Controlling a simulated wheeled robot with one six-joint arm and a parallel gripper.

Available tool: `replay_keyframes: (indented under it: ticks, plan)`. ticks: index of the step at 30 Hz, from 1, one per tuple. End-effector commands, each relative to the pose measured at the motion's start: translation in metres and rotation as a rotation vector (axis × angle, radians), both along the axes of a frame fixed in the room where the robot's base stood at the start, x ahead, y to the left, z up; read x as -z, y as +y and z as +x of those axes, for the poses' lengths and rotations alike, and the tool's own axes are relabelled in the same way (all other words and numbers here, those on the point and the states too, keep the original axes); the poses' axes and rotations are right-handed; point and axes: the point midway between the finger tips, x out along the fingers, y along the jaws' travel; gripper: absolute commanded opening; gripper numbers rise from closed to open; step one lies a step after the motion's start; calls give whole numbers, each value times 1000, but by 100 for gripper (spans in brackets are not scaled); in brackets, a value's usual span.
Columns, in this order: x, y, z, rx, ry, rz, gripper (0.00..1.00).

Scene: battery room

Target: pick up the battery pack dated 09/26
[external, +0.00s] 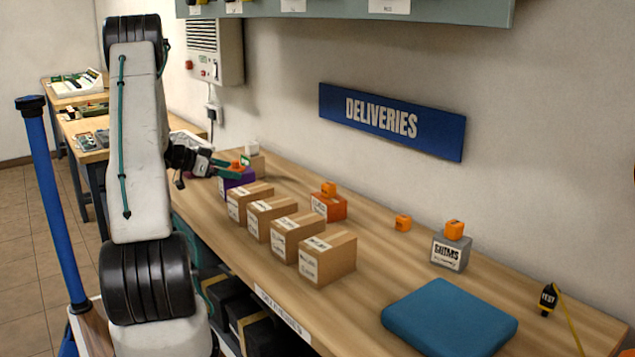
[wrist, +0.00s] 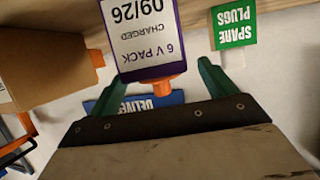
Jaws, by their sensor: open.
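The purple battery pack (external: 238,184) stands at the far end of the wooden table. In the wrist view the pack (wrist: 150,45) appears upside down, its white label reading "6 V PACK CHARGED 09/26", with an orange cap at its top end. My gripper (external: 226,170) is at the pack's upper part, and in the wrist view its green fingers (wrist: 150,62) are open and spread to either side of the pack and its cap. I cannot tell whether either finger touches it. Part of the pack is hidden by the gripper in the external view.
Several cardboard boxes (external: 272,222) stand in a row close by; one box (wrist: 40,70) shows left in the wrist view. A green "SPARE PLUGS" label (wrist: 234,26) is near the right finger. An orange pack (external: 329,207), grey pack (external: 451,252) and blue pad (external: 449,318) lie farther right.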

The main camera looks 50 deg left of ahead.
Motion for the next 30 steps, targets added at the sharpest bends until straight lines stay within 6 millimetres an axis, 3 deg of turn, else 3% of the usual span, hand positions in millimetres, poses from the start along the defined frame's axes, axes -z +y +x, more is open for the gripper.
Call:
replay_keyframes:
  ticks: [6,13,21,30]
  plan:
    - [16,-7,26,2,0,-1,84]
    - [17,-7,28,0,1,0,84]
    - [17,-7,28,0,0,0,10]
    - [10,-6,28,0,-3,3,10]
